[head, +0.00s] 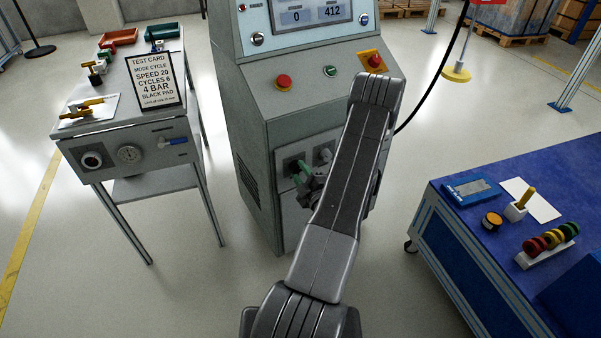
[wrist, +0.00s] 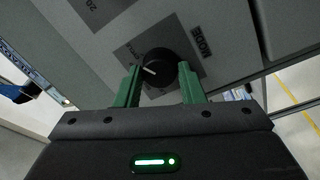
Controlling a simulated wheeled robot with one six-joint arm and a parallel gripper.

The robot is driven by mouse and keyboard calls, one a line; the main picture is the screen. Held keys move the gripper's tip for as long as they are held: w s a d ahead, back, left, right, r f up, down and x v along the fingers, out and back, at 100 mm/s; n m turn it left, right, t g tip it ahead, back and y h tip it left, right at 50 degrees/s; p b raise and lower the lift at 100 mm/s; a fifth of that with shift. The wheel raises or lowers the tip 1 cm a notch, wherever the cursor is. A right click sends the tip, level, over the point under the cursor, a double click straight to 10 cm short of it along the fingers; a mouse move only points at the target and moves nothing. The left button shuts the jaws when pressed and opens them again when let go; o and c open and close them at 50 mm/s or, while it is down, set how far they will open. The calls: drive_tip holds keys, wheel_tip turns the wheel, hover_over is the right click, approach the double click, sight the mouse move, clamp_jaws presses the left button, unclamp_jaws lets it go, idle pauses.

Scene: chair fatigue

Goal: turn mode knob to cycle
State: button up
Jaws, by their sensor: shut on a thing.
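The mode knob (wrist: 160,66) is round and black, with a white pointer line that points left and slightly up in the wrist view. It sits on a grey square plate, with the word MODE printed beside it. My gripper (wrist: 160,84) has its two green fingers on either side of the knob and is shut on it. In the head view my gripper (head: 303,172) is at the front panel of the grey machine (head: 300,110). My arm and gripper hide most of the knob there.
A test card (head: 153,78) on the left table reads MODE CYCLE, SPEED 20, CYCLES 6, 4 BAR, BLACK PAD. A blue bench (head: 455,222) stands at the right. Floor between is clear.

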idle(0.4)
drive_tip(key=o, duration=1)
drive_tip(key=v, duration=1.4)
drive_tip(key=shift+w, duration=0.1)
drive_tip(key=x, duration=1.3)
drive_tip(key=shift+w+a, duration=0.25)
drive_tip(key=shift+w, duration=0.1)
